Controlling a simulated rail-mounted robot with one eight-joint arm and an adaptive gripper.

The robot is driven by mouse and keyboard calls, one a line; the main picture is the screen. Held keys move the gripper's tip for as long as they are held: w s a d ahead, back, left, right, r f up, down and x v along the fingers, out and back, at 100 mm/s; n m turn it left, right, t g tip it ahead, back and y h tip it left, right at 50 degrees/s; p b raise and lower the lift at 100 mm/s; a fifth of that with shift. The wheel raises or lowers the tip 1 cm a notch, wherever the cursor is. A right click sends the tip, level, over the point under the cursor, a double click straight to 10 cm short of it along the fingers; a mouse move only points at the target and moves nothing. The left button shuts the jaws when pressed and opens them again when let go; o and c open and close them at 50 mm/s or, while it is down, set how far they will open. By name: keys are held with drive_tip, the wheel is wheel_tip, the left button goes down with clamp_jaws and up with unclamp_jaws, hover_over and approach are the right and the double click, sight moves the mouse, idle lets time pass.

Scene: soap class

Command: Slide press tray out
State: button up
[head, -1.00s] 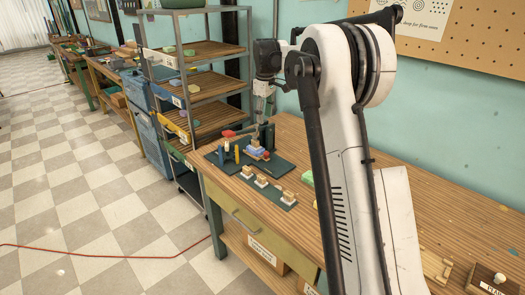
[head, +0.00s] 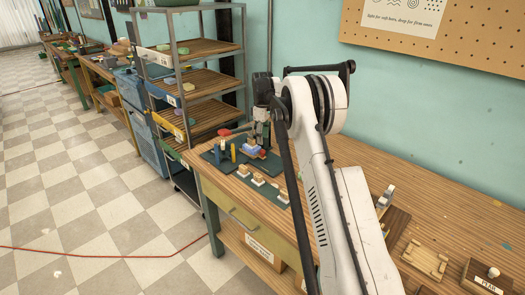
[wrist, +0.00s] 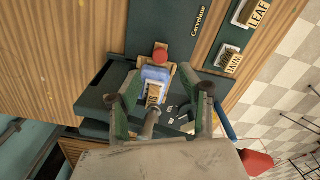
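The press tray (wrist: 171,72) is a small wooden tray with a red knob (wrist: 160,55) on its outer edge. A blue soap block (wrist: 155,74) lies on it, with a lettered stamp plate (wrist: 154,93) over part of the soap. In the head view the soap (head: 251,150) and knob (head: 263,154) show at the press on a dark green board. My gripper (wrist: 158,96) is open above the press, its fingers on either side of the tray and soap. The knob lies just beyond the fingertips. I see no contact with the tray.
A red lever handle (wrist: 255,162) sticks out beside the press. Wooden letter stamps (wrist: 248,12) stand on a strip beside the board. Yellow and blue posts stand near the press in the head view. A shelf rack (head: 210,83) stands close behind. The right bench carries wooden trays (head: 426,259).

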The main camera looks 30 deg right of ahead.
sight(263, 151)
wheel_tip(263, 151, down, 7)
drive_tip(key=shift+f, duration=0.1)
idle(0.4)
clamp_jaws()
